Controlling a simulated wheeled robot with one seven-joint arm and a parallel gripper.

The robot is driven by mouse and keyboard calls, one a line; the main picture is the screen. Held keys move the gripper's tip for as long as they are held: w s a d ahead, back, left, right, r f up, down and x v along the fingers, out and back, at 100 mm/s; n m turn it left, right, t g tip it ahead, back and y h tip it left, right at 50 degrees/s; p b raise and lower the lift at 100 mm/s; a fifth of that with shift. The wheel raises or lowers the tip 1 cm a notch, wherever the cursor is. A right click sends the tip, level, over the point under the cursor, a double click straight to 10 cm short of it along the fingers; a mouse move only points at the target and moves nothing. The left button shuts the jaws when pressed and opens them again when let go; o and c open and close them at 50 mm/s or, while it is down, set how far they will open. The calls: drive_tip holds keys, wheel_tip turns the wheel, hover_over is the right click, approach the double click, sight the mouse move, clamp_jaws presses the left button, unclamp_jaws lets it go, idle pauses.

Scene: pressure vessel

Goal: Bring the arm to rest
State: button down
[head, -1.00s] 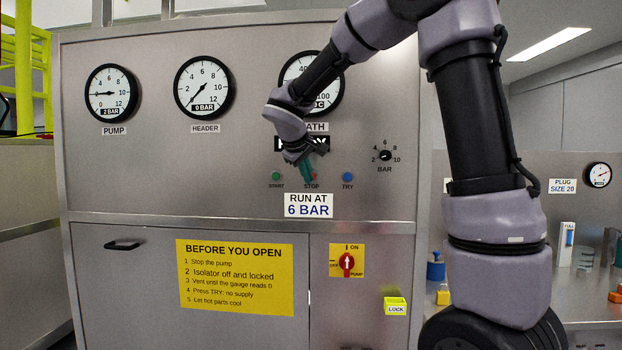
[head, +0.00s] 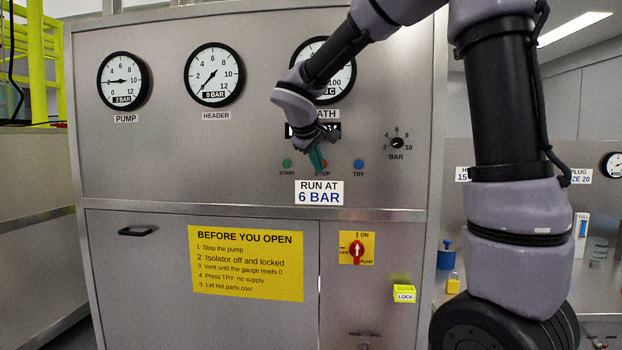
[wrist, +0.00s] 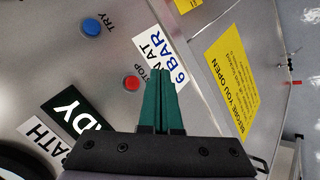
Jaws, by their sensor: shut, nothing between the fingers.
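My gripper (head: 317,160) has dark green fingers and is in front of the control panel, close to the red STOP button (head: 322,173). In the wrist view the two fingers of my gripper (wrist: 161,72) lie together with nothing between them. Their tips point toward the RUN AT 6 BAR label (wrist: 165,57). The red STOP button also shows in the wrist view (wrist: 132,83), just left of the fingers. I cannot tell whether the fingers touch the panel. My arm reaches in from the upper right, bent, and partly hides the gauge (head: 338,75) above the gripper.
Around my gripper are the green START button (head: 287,163), blue TRY button (head: 359,163) and BAR knob (head: 397,143). Below are a yellow notice (head: 246,262), red isolator switch (head: 356,250) pointing at ON, and LOCK holder (head: 404,294). A bench with small items stands right.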

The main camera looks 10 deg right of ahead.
drive_tip(key=s+d+m+g+y, duration=0.2)
drive_tip(key=s+d+m, duration=0.4)
drive_tip(key=s, duration=0.7)
drive_tip(key=s+d+f+m+t+y, duration=0.1)
drive_tip(key=s+m+y, duration=0.3)
drive_tip(key=s, duration=1)
drive_tip(key=shift+f+y, duration=0.3)
drive_tip(key=shift+f, duration=0.15)
